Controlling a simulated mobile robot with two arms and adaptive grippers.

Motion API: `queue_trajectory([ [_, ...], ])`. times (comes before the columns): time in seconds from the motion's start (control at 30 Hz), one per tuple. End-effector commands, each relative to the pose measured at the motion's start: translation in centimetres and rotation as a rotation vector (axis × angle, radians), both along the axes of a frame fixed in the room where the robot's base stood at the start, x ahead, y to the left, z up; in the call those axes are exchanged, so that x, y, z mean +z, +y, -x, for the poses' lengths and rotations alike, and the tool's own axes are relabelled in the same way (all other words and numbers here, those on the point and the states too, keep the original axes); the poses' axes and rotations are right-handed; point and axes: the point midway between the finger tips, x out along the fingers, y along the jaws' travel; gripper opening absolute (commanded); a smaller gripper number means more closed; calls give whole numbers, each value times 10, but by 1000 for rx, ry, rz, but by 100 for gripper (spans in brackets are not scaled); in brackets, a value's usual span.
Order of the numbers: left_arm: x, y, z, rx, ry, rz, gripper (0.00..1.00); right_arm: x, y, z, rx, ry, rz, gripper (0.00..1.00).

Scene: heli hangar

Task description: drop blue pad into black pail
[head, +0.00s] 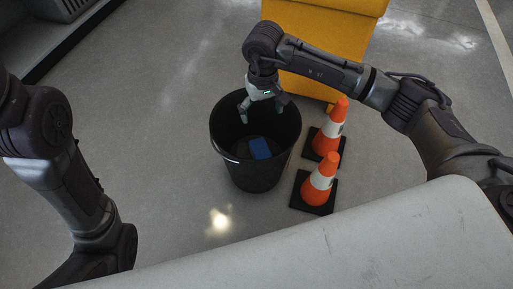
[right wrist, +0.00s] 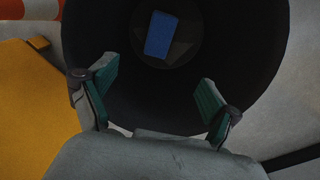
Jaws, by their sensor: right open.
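The black pail (head: 254,181) stands upright on the floor in the middle of the head view. The blue pad (head: 260,148) lies inside it at the bottom. In the right wrist view the pad (right wrist: 161,35) shows within the dark round pail (right wrist: 245,60). My right gripper (head: 261,111) is over the pail's mouth, fingers spread and empty, apart from the pad. In the right wrist view its two fingers (right wrist: 154,100) are wide apart with nothing between them. My left arm shows at the left of the head view, but its gripper is not visible.
Two orange and white cones (head: 320,182) on black bases stand just right of the pail. A yellow cabinet-like box (head: 330,35) stands behind it. A pale surface (head: 350,240) fills the front edge. The floor left of the pail is clear.

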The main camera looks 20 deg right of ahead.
Motion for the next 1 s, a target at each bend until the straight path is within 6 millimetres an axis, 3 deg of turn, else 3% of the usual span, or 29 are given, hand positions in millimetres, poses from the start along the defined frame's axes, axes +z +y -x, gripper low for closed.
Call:
queue_trajectory([
  [0.27, 0, 0, -1, 0, 4, 0, 39, 11, 0, -1, 0, -2, -1, 88],
  [0.7, 0, 0, -1, 0, 2, 0, 39, 97, 0, -1, 0, -3, 0, 88],
  [1.0, 0, 0, 0, 0, 2, 0, 39, 120, 0, 0, 0, 0, 1, 88],
])
